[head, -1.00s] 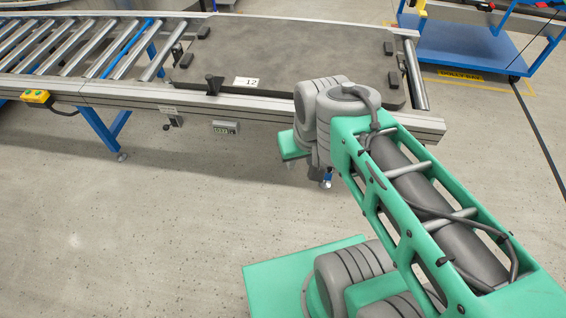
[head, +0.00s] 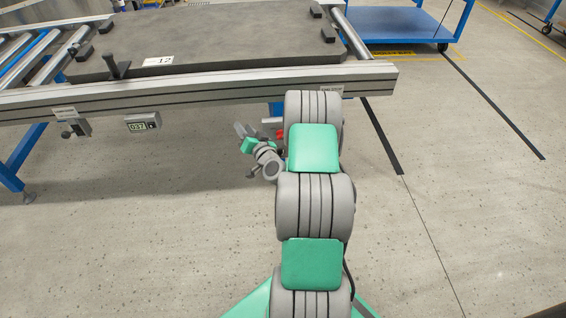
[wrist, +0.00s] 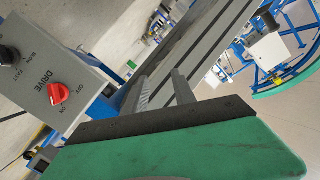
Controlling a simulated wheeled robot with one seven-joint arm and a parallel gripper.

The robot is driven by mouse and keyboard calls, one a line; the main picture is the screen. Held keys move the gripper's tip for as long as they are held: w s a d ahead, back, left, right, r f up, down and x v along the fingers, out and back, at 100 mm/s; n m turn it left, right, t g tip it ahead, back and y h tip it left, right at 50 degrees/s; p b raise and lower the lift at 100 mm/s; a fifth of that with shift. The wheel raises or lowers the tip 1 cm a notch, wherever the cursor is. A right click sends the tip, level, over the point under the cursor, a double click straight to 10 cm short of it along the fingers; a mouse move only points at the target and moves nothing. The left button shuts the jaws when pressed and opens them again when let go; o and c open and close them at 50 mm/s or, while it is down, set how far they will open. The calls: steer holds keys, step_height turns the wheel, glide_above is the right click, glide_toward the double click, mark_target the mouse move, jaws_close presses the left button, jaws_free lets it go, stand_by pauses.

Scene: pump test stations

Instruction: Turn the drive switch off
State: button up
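The drive switch is a red knob (wrist: 58,93) on a grey box (wrist: 85,75) labelled DRIVE, at the left of the wrist view. OFF and ON marks are printed by it, but I cannot read which one it points to. In the head view, a small red spot (head: 280,134) shows beside my wrist under the conveyor's right end; I cannot tell if it is this knob. My gripper (head: 252,126) is low in front of the conveyor. In the wrist view its two grey fingers (wrist: 160,78) stand apart, empty, to the right of the knob and not touching it.
A black SLOW/FAST knob (wrist: 8,56) is on the same box. The conveyor rail (head: 200,85) carries a dark plate (head: 225,35) marked 12. A small display (head: 142,122) hangs from the rail. A blue trolley (head: 405,25) stands behind. The floor in front is clear.

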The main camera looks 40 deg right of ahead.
mark_target(281, 135)
steer(key=s+d+f+m+g+h+b, duration=0.25)
steer(key=s+d+f+m+h, duration=0.45)
steer(key=d+f, duration=0.5)
steer(key=shift+t, duration=0.45)
steer(key=x, duration=0.3)
steer(key=p+x, duration=0.1)
steer(key=x, duration=0.2)
steer(key=shift+f, duration=0.25)
jaws_close()
steer(key=shift+s+d, duration=0.1)
